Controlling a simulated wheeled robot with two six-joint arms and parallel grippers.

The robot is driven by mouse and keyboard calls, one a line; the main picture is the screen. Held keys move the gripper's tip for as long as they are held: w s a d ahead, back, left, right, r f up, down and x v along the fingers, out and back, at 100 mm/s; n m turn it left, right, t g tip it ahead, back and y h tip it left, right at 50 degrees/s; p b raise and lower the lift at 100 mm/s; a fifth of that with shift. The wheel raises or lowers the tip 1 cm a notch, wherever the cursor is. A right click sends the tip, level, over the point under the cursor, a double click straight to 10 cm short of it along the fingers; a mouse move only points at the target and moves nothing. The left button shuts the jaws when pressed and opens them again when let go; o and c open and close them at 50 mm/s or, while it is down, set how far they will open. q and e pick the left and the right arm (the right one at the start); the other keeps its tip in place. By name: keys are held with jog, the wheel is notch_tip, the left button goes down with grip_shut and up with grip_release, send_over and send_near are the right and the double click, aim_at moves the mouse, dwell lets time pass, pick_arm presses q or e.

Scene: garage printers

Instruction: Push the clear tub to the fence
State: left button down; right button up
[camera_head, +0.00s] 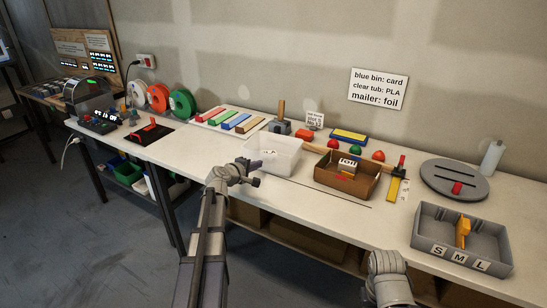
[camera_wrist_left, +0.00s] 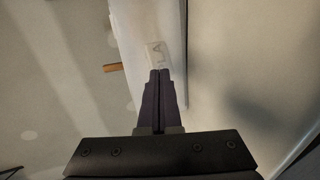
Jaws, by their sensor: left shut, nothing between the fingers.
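The clear tub (camera_head: 283,153) is a translucent white box with a PLA label on its front, standing on the white bench left of the brown mailer box. In the left wrist view the tub wall (camera_wrist_left: 149,22) and its label lie just ahead of the fingertips. My left gripper (camera_head: 257,164) is shut and empty, at the tub's left front side. I cannot tell whether its tips touch the tub. A wooden strip (camera_head: 314,147) runs behind the tub and mailer and may be the fence; the tub hides part of it. My right gripper is not in view, only part of its arm.
The brown mailer box (camera_head: 337,183) stands close to the tub's right. Colored bars (camera_head: 236,121) and a grey block (camera_head: 279,127) lie behind. A grey divided bin (camera_head: 425,225) is at right.

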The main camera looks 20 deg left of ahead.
aim_at(263, 158)
pick_arm(q)
jog(key=shift+w+d, duration=0.15)
jog(key=shift+w, duration=1.2)
jog(key=shift+w+d, duration=0.1)
jog(key=shift+w, duration=1.25)
dwell(1.1)
jog(key=shift+s, duration=0.15)
jog(key=shift+r+p+v, duration=0.15)
jog(key=shift+p+v, duration=0.4)
jog(key=shift+v, duration=0.5)
jog(key=shift+r+p+v, duration=0.15)
jog(key=shift+p+v, duration=0.35)
jog(key=shift+v, duration=0.6)
jog(key=shift+f, duration=0.1)
